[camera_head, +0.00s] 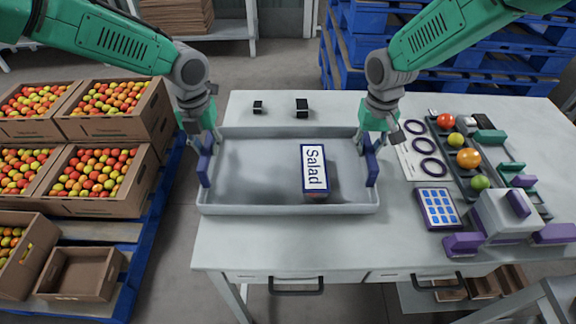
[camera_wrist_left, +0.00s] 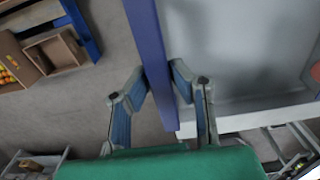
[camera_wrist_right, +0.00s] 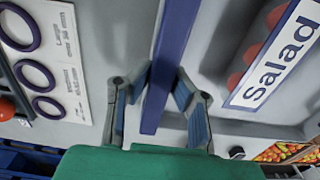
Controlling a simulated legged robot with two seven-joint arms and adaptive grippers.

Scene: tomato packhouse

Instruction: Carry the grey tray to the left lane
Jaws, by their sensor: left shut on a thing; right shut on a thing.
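The grey tray (camera_head: 290,208) is at the left side of the white table, its left end at or past the table edge. I cannot tell if it touches the tabletop. A box labelled "Salad" (camera_head: 315,168) lies inside, right of the middle; round red items show beside its label in the right wrist view (camera_wrist_right: 277,62). My left gripper (camera_head: 207,148) is shut on the tray's left blue handle (camera_wrist_left: 152,45). My right gripper (camera_head: 371,147) is shut on the right blue handle (camera_wrist_right: 172,50). No marked lane is clear in view.
Cardboard boxes of tomatoes (camera_head: 105,108) stand on a blue pallet at left, with an empty box (camera_head: 80,274) in front. On the table's right are a ring size card (camera_head: 427,158), a blue keypad (camera_head: 438,208), a sorting rack and a grey-purple device (camera_head: 503,215). Two small black blocks (camera_head: 302,107) lie behind the tray.

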